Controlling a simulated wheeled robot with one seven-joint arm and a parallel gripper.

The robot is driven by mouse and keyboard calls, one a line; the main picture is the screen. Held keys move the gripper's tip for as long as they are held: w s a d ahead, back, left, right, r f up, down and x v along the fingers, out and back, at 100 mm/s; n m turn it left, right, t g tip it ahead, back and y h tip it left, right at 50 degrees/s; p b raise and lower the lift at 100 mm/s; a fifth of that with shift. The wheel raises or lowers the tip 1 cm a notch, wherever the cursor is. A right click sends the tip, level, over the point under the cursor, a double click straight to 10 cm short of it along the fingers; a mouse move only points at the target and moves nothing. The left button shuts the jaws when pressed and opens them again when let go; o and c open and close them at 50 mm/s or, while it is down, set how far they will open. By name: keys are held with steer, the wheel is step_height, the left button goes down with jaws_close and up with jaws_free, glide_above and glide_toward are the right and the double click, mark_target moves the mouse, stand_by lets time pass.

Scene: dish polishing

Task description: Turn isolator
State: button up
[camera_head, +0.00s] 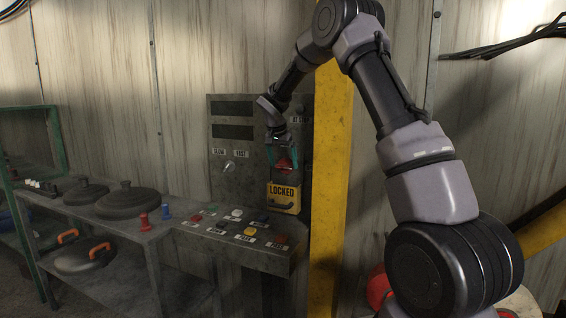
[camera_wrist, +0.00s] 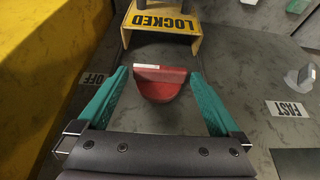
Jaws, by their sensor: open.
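The isolator is a red rotary handle (camera_wrist: 160,84) on the upright grey control panel (camera_head: 228,106). In the wrist view it sits between the two teal fingers of my gripper (camera_wrist: 158,92), with a visible gap on each side. The fingers are open and spread around the handle. In the head view the red handle (camera_head: 284,166) is partly covered by my gripper (camera_head: 283,155). A yellow box marked LOCKED (camera_head: 284,196) is just below the handle, and its label also shows at the top of the wrist view (camera_wrist: 162,22). An OFF label (camera_wrist: 93,79) lies beside the left finger.
A yellow post (camera_head: 333,150) stands close to the panel's right side. A sloped console (camera_head: 236,238) with several coloured buttons juts out below. A small selector knob (camera_head: 230,166) is left of the handle. A shelf with dark lidded pots (camera_head: 125,201) stands further left.

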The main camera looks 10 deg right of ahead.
mark_target(277, 166)
steer(key=shift+c, duration=0.3)
steer(key=c, duration=1)
steer(key=shift+a, duration=0.15)
steer(key=h, duration=0.1)
steer(key=g+h, duration=0.1)
steer(key=a+n+g+h, duration=0.1)
steer(key=shift+w+f, duration=0.2)
steer(key=shift+w, duration=0.1)
steer(key=h, duration=0.1)
steer(key=g+h, duration=0.2)
steer(key=h, duration=0.1)
steer(key=shift+w+a+f+n, duration=0.25)
steer(key=shift+f+n, duration=0.05)
steer(key=shift+n, duration=0.1)
steer(key=h, duration=0.1)
steer(key=n+g+h, duration=0.1)
steer(key=h, duration=0.1)
steer(key=f+g+h, duration=0.1)
steer(key=shift+w+a, duration=0.15)
steer(key=shift+a, duration=0.15)
steer(key=shift+f+n+g+h, duration=0.3)
steer(key=shift+n+h, duration=0.1)
steer(key=shift+h, duration=0.55)
steer(key=shift+f+n+g+h, duration=0.15)
steer(key=shift+n+g+h, duration=0.2)
steer(key=shift+h, duration=0.6)
